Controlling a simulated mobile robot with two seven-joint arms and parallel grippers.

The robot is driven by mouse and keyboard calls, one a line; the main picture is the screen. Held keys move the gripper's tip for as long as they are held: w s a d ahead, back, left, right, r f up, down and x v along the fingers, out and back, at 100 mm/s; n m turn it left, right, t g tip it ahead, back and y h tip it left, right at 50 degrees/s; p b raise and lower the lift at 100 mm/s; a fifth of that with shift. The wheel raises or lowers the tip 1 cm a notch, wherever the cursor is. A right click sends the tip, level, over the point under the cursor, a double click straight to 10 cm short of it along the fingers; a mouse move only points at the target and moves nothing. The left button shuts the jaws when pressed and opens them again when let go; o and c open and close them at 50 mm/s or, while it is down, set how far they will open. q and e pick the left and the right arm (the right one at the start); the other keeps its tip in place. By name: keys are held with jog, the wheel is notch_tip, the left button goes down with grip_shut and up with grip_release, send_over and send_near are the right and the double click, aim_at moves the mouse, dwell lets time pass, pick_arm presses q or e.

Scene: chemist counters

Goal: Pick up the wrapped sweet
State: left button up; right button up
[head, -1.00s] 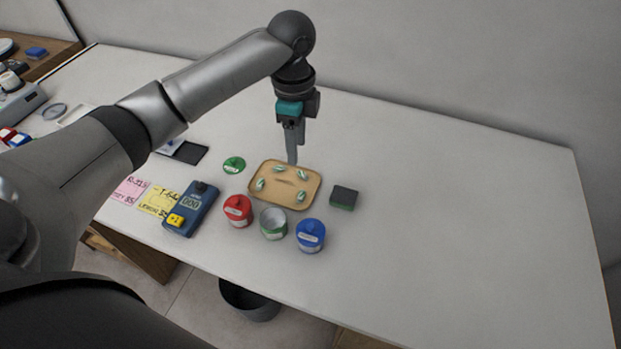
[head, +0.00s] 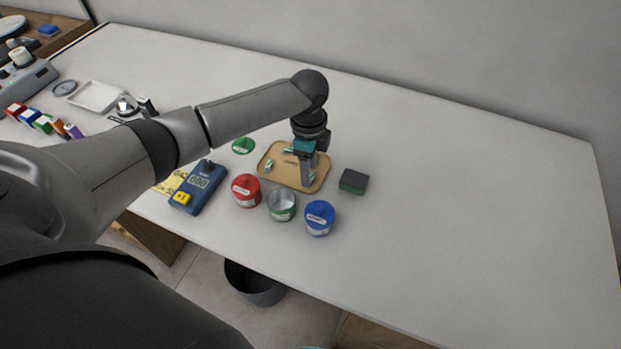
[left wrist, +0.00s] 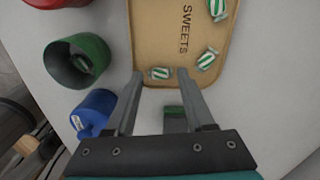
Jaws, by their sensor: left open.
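The wrapped sweets are small, green-and-white striped, and lie on a tan tray (head: 272,178) marked SWEETS. In the left wrist view, one sweet (left wrist: 159,73) lies near the tray's edge, between the fingertips of my left gripper (left wrist: 160,74). Two other sweets lie further off, one to the right (left wrist: 207,58) and one at the top (left wrist: 217,9). In the head view, my left gripper (head: 307,183) points down over the tray's right part and partly hides it. Two sweets show left of it, at the back (head: 287,150) and left side (head: 268,166). The left gripper is open and empty.
A red tin (head: 246,190), an open green tin (head: 282,205) and a blue tin (head: 319,217) stand in front of the tray. A dark-topped green block (head: 353,181) sits right of the tray. The counter's right side is clear.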

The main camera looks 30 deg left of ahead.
pick_arm(q)
jog(key=shift+f, duration=0.7)
grip_shut()
